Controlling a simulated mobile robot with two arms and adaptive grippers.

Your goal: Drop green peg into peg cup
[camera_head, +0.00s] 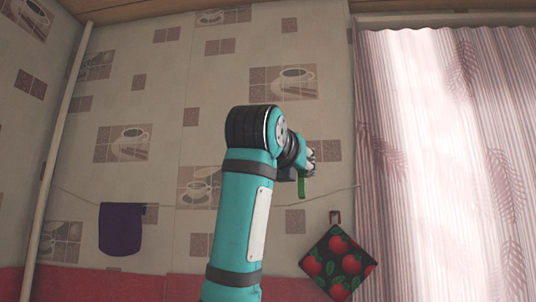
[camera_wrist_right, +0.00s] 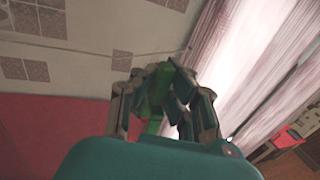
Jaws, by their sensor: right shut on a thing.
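The green peg (camera_head: 301,187) hangs upright below my right gripper (camera_head: 308,165) in the head view. My right gripper is shut on the peg, raised in front of the wall. In the right wrist view the green peg (camera_wrist_right: 155,95) shows between the fingers of my right gripper (camera_wrist_right: 160,85). The peg cup is in neither view. My left gripper is not in view.
A patterned wall (camera_head: 160,120) fills the background. A purple cloth (camera_head: 120,229) and a potholder with red fruit (camera_head: 338,264) hang on it. A striped curtain (camera_head: 430,150) hangs at the right. No counter top is clearly seen.

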